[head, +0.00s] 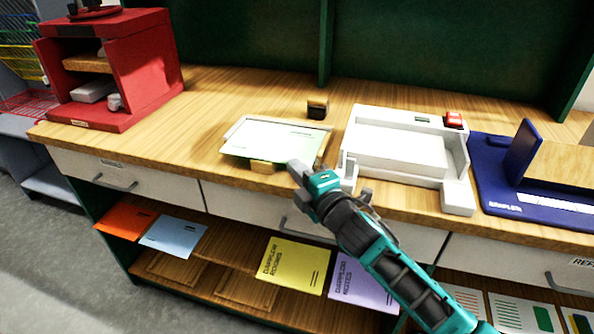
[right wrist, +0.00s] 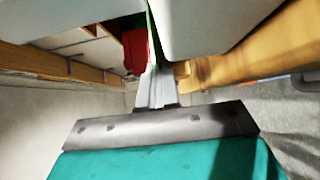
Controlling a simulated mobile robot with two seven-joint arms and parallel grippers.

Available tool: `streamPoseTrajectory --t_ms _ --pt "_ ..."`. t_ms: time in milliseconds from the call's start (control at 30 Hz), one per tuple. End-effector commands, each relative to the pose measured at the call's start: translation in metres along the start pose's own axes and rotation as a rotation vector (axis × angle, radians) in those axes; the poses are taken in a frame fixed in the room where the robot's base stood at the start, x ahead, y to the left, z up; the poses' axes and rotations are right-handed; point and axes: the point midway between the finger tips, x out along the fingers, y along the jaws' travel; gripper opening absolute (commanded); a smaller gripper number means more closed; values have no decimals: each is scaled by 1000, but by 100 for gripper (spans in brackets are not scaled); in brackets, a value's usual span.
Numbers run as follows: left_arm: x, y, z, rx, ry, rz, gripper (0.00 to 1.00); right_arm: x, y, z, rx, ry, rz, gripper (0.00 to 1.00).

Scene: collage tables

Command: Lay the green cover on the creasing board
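The pale green cover (head: 268,142) lies over or just above a pale board with a raised rim (head: 322,128), which looks like the creasing board, left of centre on the worktop. I cannot tell whether the cover touches it everywhere. My right gripper (head: 299,171) is at the cover's front right edge, its fingers closed together. In the right wrist view the cover shows edge-on as a thin green strip (right wrist: 151,35) running out from the closed fingers (right wrist: 157,85). A small wooden piece (head: 262,167) shows under the cover's front edge. My left gripper is not in view.
A white machine with a red button (head: 454,119) stands close right of the board. A dark small block (head: 318,107) is behind it. A blue tray (head: 520,205) is further right, a red cabinet (head: 120,75) at left. Coloured booklets (head: 292,262) lie on the lower shelf.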

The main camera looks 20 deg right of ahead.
Motion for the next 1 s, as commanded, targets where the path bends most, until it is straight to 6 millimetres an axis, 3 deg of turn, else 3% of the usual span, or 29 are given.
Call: streamPoseTrajectory --t_ms 267,600,867,1000 --pt "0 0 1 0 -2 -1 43 0 0 0 0 0 1 0" --pt "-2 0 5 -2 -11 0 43 0 0 0 0 0 0 31" --pt "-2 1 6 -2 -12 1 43 -2 -1 0 0 0 -1 31" --pt "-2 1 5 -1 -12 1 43 -14 -2 0 1 1 -2 31"
